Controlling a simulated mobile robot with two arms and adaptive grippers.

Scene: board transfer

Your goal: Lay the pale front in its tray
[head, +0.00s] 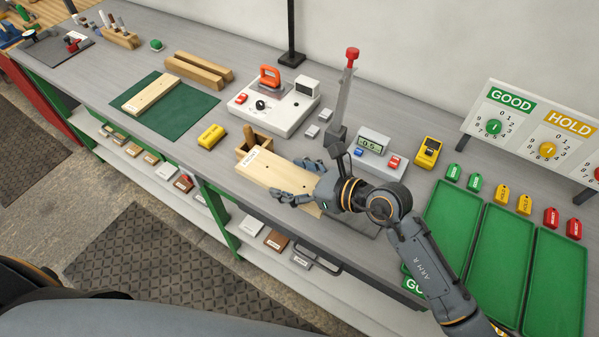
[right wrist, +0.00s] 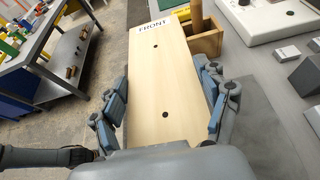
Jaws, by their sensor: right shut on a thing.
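The pale front (head: 272,172) is a light wooden board with a FRONT label at its far end and two dark holes; it also shows in the right wrist view (right wrist: 162,85). My right gripper (head: 312,190) is shut on it, with its fingers (right wrist: 165,108) along both long edges. The board is over the bench's front part, beside a small wooden box; its near end is hidden by the gripper. Three empty green trays lie at the right: left tray (head: 450,222), middle tray (head: 500,255), right tray (head: 555,285). My left gripper is not in view.
A gauge stand with a red knob (head: 352,55) rises behind the gripper, near a scale (head: 378,155). Green, yellow and red tags (head: 525,203) lie behind the trays, below a GOOD/HOLD dial board (head: 530,125). Another pale board (head: 152,95) lies on a green mat.

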